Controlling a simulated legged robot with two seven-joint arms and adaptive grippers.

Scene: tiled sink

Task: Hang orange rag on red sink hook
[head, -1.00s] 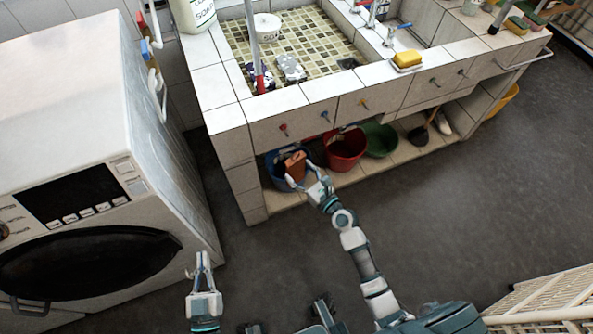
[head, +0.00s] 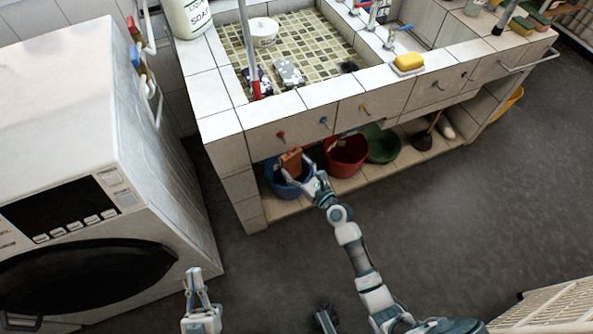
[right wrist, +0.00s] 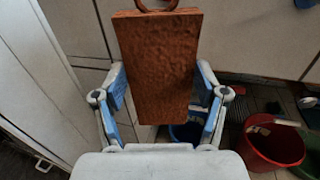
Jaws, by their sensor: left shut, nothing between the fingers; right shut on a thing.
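The orange rag (head: 291,160) is a flat rectangular piece held upright in my right gripper (head: 299,176), just below the red sink hook (head: 280,136) on the tiled sink front. In the right wrist view the rag (right wrist: 158,65) fills the space between the blue-padded fingers of my right gripper (right wrist: 162,90). A ring loop (right wrist: 157,4) shows at its top edge, partly cut off. The loop is not visibly on the hook. My left gripper (head: 193,277) is shut and empty, low beside the washing machine.
Blue (head: 326,122), yellow (head: 364,109) and further hooks line the sink front. Below stand a blue bucket (head: 278,184), a red bucket (head: 345,160) and a green basin (head: 384,146). The washing machine (head: 90,170) stands left. Floor (head: 440,220) at right is clear.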

